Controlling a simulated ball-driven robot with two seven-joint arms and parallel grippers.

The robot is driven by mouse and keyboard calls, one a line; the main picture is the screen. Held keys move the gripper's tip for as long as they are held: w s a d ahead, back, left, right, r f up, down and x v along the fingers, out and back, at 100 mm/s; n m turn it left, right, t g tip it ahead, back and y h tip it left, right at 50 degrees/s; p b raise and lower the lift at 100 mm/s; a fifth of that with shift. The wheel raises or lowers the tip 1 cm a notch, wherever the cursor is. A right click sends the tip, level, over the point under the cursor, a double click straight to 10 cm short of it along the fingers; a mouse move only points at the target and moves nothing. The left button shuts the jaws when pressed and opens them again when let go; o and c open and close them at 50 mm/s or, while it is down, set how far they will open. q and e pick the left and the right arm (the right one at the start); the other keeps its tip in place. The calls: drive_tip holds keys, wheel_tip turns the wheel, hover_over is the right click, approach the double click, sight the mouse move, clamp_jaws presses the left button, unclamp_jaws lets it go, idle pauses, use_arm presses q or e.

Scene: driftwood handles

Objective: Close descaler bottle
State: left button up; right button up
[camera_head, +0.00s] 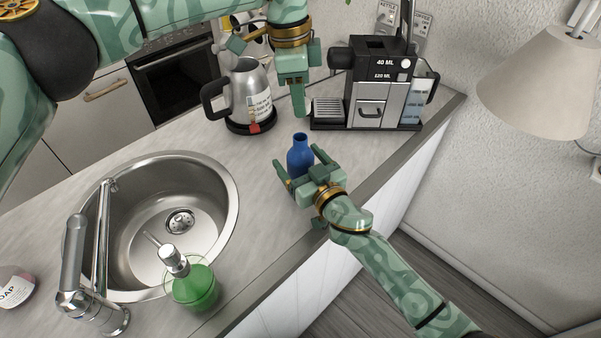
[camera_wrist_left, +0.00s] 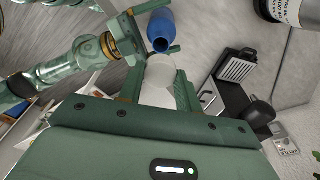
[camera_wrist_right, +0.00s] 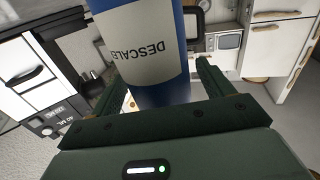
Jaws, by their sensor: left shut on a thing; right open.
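The blue descaler bottle (camera_head: 299,158) stands upright on the counter with its mouth uncovered. In the left wrist view the bottle (camera_wrist_left: 161,27) shows its open neck. My right gripper (camera_head: 298,162) is open, with one finger on each side of the bottle. In the right wrist view the labelled bottle (camera_wrist_right: 145,50) stands between its fingers. My left gripper (camera_head: 298,112) is above and behind the bottle, pointing down. In the left wrist view it is shut on a pale round cap (camera_wrist_left: 161,70), apart from the bottle mouth. The cap is hidden in the head view.
A steel kettle (camera_head: 252,95) stands behind left of the bottle, and a coffee machine (camera_head: 384,85) behind right. A sink (camera_head: 150,220) and a green soap dispenser (camera_head: 195,288) are at the left. The counter (camera_head: 255,205) between sink and bottle is clear.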

drive_tip(key=shift+w+a, duration=0.4)
drive_tip(key=shift+w, duration=0.2)
drive_tip(key=c, duration=1.5)
use_arm(q)
drive_tip(key=shift+f, duration=2.5)
drive_tip(key=shift+f, duration=0.9)
drive_tip(key=shift+f, duration=0.5)
